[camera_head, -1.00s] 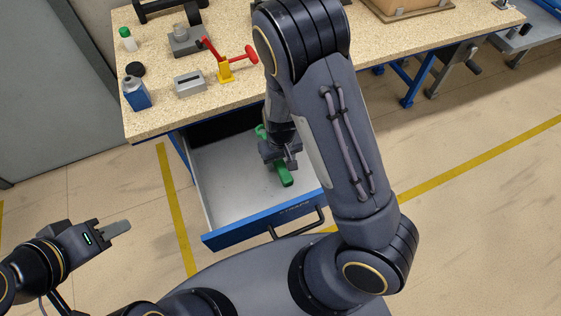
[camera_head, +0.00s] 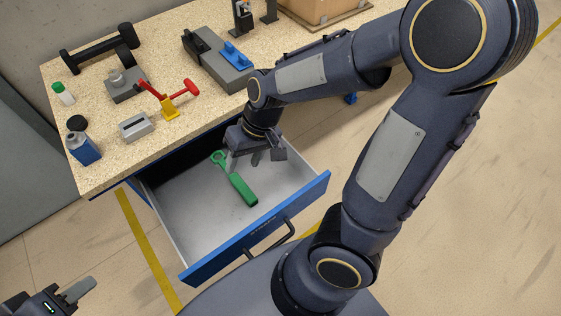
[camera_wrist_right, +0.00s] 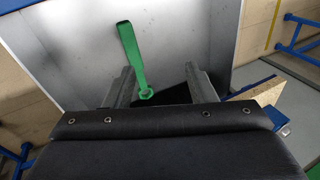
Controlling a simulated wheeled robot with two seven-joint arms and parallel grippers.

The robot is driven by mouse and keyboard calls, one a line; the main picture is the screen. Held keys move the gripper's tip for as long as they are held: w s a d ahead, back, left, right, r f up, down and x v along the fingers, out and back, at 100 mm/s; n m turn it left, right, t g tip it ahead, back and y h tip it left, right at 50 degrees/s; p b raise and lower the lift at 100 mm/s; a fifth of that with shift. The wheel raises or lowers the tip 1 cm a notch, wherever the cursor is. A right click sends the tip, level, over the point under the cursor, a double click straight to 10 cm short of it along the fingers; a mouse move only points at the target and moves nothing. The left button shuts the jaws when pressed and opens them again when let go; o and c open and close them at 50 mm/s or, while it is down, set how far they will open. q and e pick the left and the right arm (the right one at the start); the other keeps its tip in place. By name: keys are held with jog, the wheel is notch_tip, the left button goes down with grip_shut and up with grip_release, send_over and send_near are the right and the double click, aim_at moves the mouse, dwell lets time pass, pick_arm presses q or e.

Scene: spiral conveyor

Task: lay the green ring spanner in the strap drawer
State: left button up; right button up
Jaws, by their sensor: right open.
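The green ring spanner (camera_head: 240,187) lies on the floor of the open strap drawer (camera_head: 188,207), its ring end toward the workbench. It also shows in the right wrist view (camera_wrist_right: 132,52), with its ring end between the lines of the fingers. My right gripper (camera_head: 257,160) is open and empty over the drawer, above and to the right of the spanner's ring end. Its two fingers (camera_wrist_right: 161,88) stand apart in the right wrist view. My left gripper (camera_head: 77,291) is low at the left, outside the drawer; its jaw opening cannot be made out.
The drawer's blue front (camera_head: 270,232) stands pulled out.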

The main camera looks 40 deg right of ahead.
jog(key=s+d+r+t, duration=0.3)
jog(key=s+r+t, duration=0.1)
jog(key=s+r, duration=0.5)
jog(key=shift+s+d+m+t, duration=0.3)
jog(key=shift+s+d+m, duration=0.1)
jog(key=shift+s, duration=0.7)
jog(key=shift+r, duration=0.1)
